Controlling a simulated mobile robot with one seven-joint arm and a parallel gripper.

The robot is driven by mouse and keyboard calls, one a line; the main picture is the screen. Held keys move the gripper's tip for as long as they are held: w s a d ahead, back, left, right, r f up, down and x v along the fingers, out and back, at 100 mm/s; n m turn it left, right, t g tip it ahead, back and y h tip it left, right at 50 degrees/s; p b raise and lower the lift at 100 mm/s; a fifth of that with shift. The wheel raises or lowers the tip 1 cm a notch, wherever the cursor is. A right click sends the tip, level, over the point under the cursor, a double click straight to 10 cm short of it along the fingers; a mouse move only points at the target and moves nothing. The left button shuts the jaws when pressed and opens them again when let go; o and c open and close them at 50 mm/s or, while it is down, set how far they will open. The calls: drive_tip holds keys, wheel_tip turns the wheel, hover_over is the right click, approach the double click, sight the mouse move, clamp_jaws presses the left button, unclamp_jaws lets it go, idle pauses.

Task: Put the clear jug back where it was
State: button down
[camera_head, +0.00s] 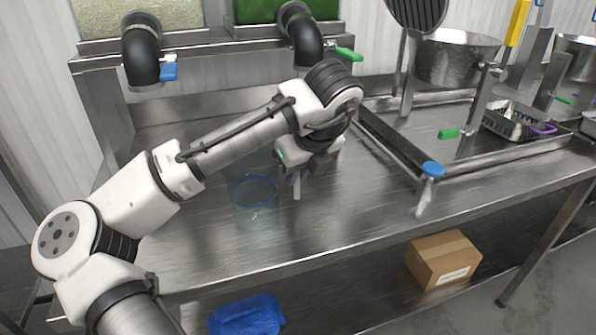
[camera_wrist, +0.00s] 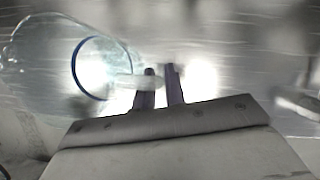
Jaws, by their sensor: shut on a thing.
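The clear jug (camera_head: 256,212) is see-through with a blue ring near its top. In the head view it appears upright over the left-middle of the steel table (camera_head: 330,215); I cannot tell whether its base touches the tabletop. My gripper (camera_head: 297,190) is just to the right of the jug. In the wrist view the jug (camera_wrist: 45,65) fills the upper left, and its pale handle reaches between the two dark fingers of my gripper (camera_wrist: 160,78). The fingers are shut on this handle, which they partly hide.
Two black outlet pipes, one with a blue valve handle (camera_head: 169,72) and one with a green one (camera_head: 348,54), hang at the back. A raised metal frame with a blue-topped post (camera_head: 432,170) stands right. The table's front middle is clear. A cardboard box (camera_head: 443,259) sits below.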

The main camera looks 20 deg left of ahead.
drive_tip(key=c, duration=1.5)
unclamp_jaws()
drive_tip(key=shift+f, duration=0.1)
drive_tip(key=shift+o, duration=0.2)
drive_tip(key=shift+r, duration=0.25)
drive_tip(key=v, duration=1.2)
drive_tip(key=shift+a+f, duration=0.1)
